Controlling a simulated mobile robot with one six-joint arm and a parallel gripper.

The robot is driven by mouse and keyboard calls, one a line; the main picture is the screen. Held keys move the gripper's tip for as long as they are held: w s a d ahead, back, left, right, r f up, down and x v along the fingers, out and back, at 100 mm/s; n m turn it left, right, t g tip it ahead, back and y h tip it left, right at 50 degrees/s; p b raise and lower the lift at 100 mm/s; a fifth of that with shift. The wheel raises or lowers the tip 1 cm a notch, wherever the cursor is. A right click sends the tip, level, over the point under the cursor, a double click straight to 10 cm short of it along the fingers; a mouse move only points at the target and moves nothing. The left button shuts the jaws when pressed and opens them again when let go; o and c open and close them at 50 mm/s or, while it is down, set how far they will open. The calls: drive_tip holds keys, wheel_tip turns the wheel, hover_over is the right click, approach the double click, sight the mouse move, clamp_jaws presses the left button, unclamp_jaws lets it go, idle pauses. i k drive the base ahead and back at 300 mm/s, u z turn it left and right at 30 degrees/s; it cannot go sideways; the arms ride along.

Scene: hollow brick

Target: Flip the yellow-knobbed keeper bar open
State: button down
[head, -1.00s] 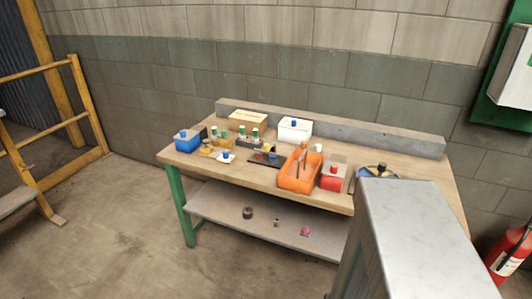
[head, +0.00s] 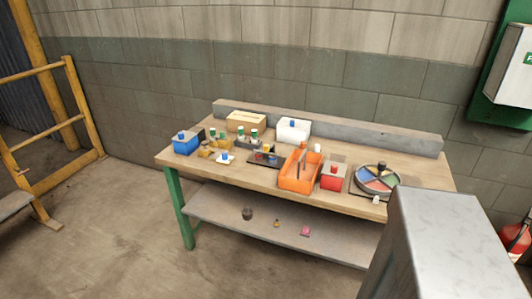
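The yellow-knobbed keeper bar is too small to make out for certain. A small yellow piece (head: 206,151) stands near the left end of the workbench (head: 340,200), beside the blue box. A dark flat fixture (head: 262,158) with small coloured parts lies near the middle front; I cannot tell whether a yellow knob is on it. My gripper is not in view.
An orange tote (head: 298,178), a red box (head: 333,178), a blue box (head: 186,145), a white box (head: 294,132), a cardboard box (head: 246,121) and a round sectioned tray (head: 377,178) crowd the bench. Open floor (head: 110,230) lies at front left.

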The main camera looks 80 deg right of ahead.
sight(267, 147)
drive_tip(key=u, duration=0.05)
drive_tip(key=i, duration=1)
drive_tip(key=z, duration=0.05)
